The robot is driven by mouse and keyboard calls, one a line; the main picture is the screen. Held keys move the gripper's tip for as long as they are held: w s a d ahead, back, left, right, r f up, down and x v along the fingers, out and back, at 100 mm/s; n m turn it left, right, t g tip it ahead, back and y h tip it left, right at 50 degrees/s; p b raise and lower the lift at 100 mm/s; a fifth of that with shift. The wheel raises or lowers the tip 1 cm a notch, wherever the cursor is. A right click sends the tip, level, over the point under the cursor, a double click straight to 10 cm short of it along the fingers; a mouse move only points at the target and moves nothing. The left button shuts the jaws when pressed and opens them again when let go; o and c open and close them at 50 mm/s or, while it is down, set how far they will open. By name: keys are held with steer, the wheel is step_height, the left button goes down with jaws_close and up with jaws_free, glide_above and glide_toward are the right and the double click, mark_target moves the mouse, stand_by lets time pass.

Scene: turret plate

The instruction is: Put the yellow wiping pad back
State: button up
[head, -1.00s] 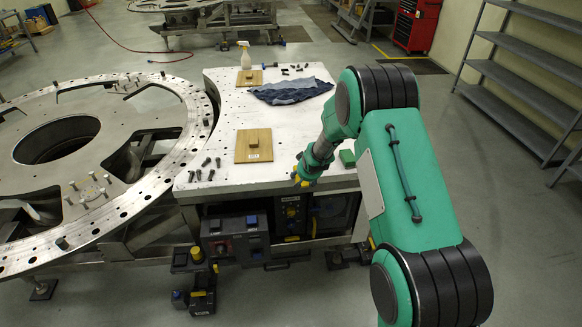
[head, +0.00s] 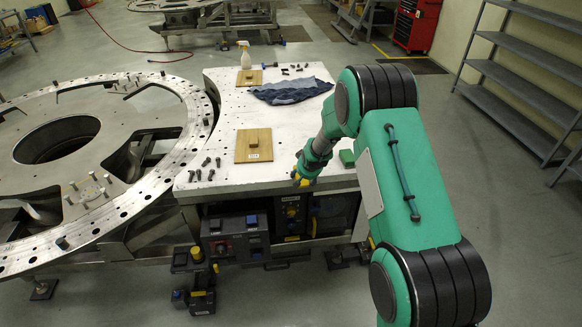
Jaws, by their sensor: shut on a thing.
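No other yellow pad shows on the table top.
A green block (head: 347,157) sits near my arm. Dark bolts (head: 206,162) lie at the table's left edge. The table's middle (head: 300,125) is clear. A large metal ring (head: 100,215) adjoins at left.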

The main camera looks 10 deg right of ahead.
steer(key=shift+w+a+r+g, duration=0.1)
steer(key=shift+g, duration=0.2)
steer(key=shift+a+g, duration=0.2)
steer(key=shift+g, duration=0.6)
steer(key=shift+s+a+r+g, duration=0.35)
steer(key=shift+s+g, duration=0.2)
steer(key=shift+g, duration=0.35)
steer(key=shift+s+a+r+g+p, duration=0.15)
steer(key=shift+s+a+r+g, duration=0.15)
steer(key=shift+s+r+g, duration=0.55)
steer(key=shift+s+a+r+g+p, duration=0.2)
steer(key=shift+s+r+g, duration=0.35)
steer(key=shift+s+r, duration=0.5)
steer(key=shift+w+r, duration=0.1)
steer(key=shift+w, duration=0.15)
steer(key=shift+w+a+f+p, duration=0.15)
steer(key=shift+w+f, duration=0.1)
steer(key=shift+w, duration=2.4)
steer(key=shift+w+a+f+p, duration=0.1)
steer(key=shift+w+f+p, duration=0.15)
steer(key=shift+w, duration=2.35)
steer(key=shift+w+a+f+p, duration=0.1)
steer(key=shift+w+f, duration=0.15)
steer(key=shift+w, duration=2.4)
steer(key=shift+f, duration=0.1)
